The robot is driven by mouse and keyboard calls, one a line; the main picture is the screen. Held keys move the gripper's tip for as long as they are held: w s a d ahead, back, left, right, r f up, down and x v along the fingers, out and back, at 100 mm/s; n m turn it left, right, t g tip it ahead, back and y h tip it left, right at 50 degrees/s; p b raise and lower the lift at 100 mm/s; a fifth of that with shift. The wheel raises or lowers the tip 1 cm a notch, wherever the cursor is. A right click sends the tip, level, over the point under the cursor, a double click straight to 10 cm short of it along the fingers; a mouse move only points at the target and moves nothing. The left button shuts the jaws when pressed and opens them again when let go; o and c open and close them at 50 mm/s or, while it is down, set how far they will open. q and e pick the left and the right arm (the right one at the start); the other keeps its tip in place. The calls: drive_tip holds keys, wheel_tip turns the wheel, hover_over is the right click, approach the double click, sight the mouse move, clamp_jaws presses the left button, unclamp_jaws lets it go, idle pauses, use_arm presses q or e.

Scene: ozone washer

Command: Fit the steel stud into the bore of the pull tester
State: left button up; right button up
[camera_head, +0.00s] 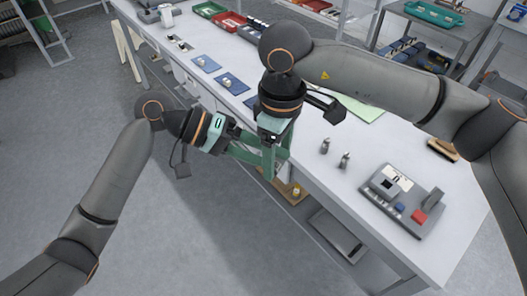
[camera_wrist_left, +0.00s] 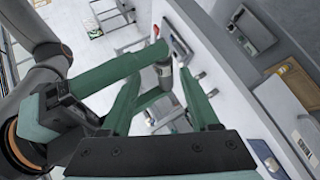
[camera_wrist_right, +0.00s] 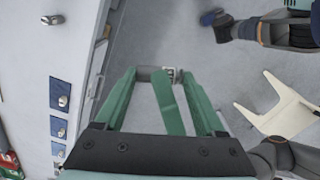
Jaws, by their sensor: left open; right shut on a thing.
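My right gripper (camera_head: 268,172) is shut on a grey metal cylinder that looks like the steel stud. The stud shows at its fingertips in the right wrist view (camera_wrist_right: 147,73) and between the left fingers in the left wrist view (camera_wrist_left: 163,76). My left gripper (camera_head: 282,154) is open, its fingers around the stud, crossing the right fingers. Whether they touch the stud I cannot tell.
Two small grey metal pieces (camera_head: 325,146) (camera_head: 345,159) stand on the white table (camera_head: 310,185) left of the tester. Blue pads (camera_head: 231,83) with small parts lie farther along. A wooden board (camera_head: 288,188) and a tray (camera_head: 338,237) sit below the table edge.

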use_arm(q)
drive_tip(key=c, duration=0.7)
drive_tip(key=shift+r, duration=0.15)
clamp_jaws()
drive_tip(key=shift+d, duration=0.1)
use_arm(e)
drive_tip(key=shift+f, duration=0.1)
use_arm(q)
drive_tip(key=shift+r, duration=0.1)
use_arm(e)
drive_tip(key=o, duration=1.6)
